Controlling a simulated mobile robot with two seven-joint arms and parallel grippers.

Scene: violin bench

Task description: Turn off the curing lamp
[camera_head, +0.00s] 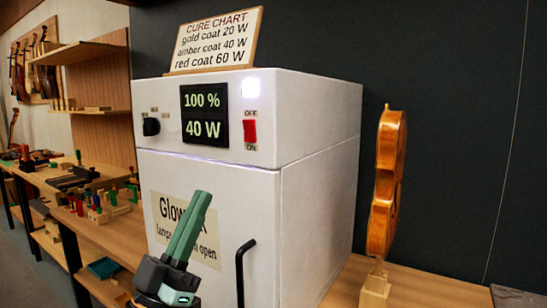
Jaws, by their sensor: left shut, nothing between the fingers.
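The curing lamp is a white cabinet (315,150) on the bench. Its display (205,115) reads 100 % and 40 W. A red switch (250,131) sits right of the display, with OFF above it and ON below it. The indicator light (250,88) above the switch glows white. A black dial (151,127) is at the panel's left. My left gripper (201,198) is shut and empty, its green fingers pointing up in front of the door, below the panel and left of the switch. It covers part of the door label (170,208). My right gripper is not in view.
A black door handle (241,270) stands out right of my left gripper. A cure chart (215,40) stands on top of the cabinet. A violin body (387,185) stands upright at the right. Tools crowd the bench (120,232) at the left.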

